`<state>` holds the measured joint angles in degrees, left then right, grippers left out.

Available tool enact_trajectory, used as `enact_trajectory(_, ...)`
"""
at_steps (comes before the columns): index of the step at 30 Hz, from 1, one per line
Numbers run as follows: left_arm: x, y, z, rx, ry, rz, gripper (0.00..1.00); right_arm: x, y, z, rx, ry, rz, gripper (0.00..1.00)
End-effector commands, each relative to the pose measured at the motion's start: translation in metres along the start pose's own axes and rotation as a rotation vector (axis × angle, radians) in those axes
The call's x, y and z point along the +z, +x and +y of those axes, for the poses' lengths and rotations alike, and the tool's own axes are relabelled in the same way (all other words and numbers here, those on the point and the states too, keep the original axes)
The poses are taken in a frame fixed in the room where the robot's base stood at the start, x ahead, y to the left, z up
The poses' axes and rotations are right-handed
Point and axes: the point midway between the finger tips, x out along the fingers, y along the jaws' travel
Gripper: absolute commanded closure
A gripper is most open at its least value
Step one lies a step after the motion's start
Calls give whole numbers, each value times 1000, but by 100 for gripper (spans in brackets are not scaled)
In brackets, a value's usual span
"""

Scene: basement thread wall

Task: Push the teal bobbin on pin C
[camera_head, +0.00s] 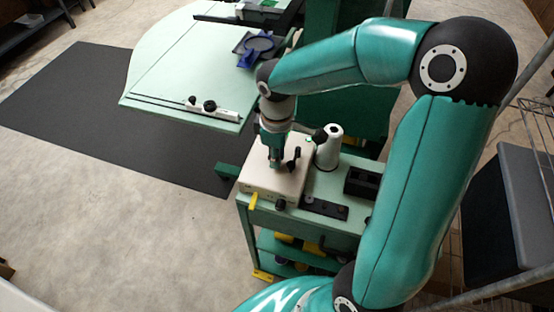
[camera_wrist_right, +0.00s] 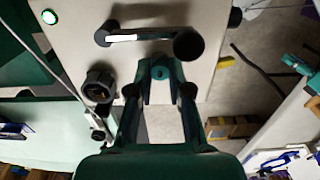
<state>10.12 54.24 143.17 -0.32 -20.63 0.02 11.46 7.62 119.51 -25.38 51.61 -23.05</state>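My right gripper (camera_head: 275,162) points down at the top of a cream box (camera_head: 268,182) on a green cart. In the right wrist view, the fingers of my right gripper (camera_wrist_right: 160,84) close in from both sides around a small teal piece with a dark centre, which looks like the teal bobbin (camera_wrist_right: 160,71). The cream box top (camera_wrist_right: 222,45) lies behind it; I cannot tell whether the bobbin touches it. In the head view the bobbin is too small to make out. I cannot identify pin C in either view. My left gripper is not in view.
The cream box carries a black spindle (camera_wrist_right: 99,88), a dark lever (camera_wrist_right: 148,38) and a green lamp (camera_wrist_right: 48,17). A white thread cone (camera_head: 329,150) stands beside it. A black tray (camera_head: 362,182) lies on the cart's right. A pale green table (camera_head: 170,70) stands behind left.

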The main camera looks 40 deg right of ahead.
Motion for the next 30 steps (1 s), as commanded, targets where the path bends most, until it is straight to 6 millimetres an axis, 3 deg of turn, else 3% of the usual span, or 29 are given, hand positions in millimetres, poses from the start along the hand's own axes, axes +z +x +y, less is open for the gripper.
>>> enact_trajectory(12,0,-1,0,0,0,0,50,0,-2,0,1,0,1,100)
enact_trajectory(30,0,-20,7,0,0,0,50,0,-26,0,1,-1,0,100)
